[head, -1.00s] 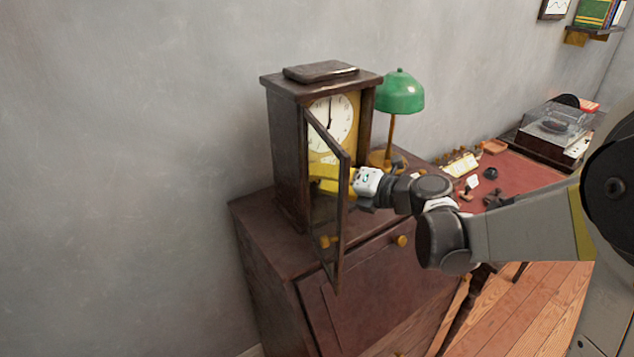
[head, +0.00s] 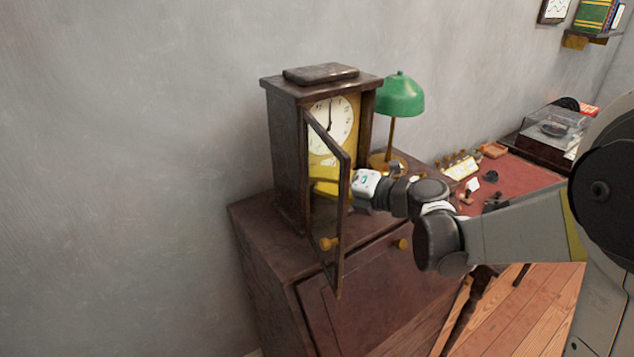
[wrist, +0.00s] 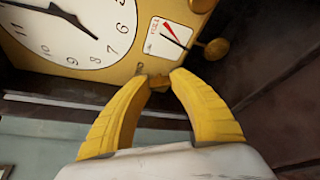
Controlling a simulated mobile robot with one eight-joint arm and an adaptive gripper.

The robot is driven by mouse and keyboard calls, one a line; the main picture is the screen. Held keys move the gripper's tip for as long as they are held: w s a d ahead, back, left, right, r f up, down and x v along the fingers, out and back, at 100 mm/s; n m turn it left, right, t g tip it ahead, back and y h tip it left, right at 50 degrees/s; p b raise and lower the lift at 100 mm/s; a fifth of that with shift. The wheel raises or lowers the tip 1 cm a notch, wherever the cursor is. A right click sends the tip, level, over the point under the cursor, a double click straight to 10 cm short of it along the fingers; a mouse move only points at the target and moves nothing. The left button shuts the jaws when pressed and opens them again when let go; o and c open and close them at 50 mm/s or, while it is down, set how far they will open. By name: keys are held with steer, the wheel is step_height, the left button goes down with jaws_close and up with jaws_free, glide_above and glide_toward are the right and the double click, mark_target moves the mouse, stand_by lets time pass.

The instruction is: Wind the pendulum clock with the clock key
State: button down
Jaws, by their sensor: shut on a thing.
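The pendulum clock (head: 288,145) is a dark wooden case on a cabinet, with its glazed door (head: 345,215) swung open toward me. Its white dial (head: 330,125) also shows in the wrist view (wrist: 70,30), next to a small gauge (wrist: 167,37) with a red mark and a needle. My gripper (wrist: 158,80) has yellow fingers, shut on a small brownish-gold piece (wrist: 159,84), apparently the clock key. The fingers hide most of it. In the head view my gripper reaches into the case behind the door, below the dial. Whether the key meets the clock front, I cannot tell.
A green lamp (head: 400,95) stands close behind the clock, near my wrist. The open door stands just left of my wrist. The dark red cabinet top (head: 265,215) is clear at the front left. A desk with small items (head: 520,180) lies to the right.

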steer(key=shift+f+m+t+y+b, duration=0.1)
steer(key=shift+m+t+y+b, duration=0.55)
steer(key=shift+m+b, duration=1.05)
steer(key=shift+f+m+t+y+b, duration=0.1)
steer(key=shift+m+t+y+b, duration=0.5)
steer(key=shift+m, duration=2)
steer(key=shift+r+g+y, duration=0.1)
steer(key=shift+g+y, duration=0.15)
steer(key=shift+y, duration=0.1)
steer(key=c, duration=1.3)
jaws_free()
steer(key=shift+c, duration=0.2)
steer(key=v, duration=1.2)
steer(key=shift+d, duration=0.1)
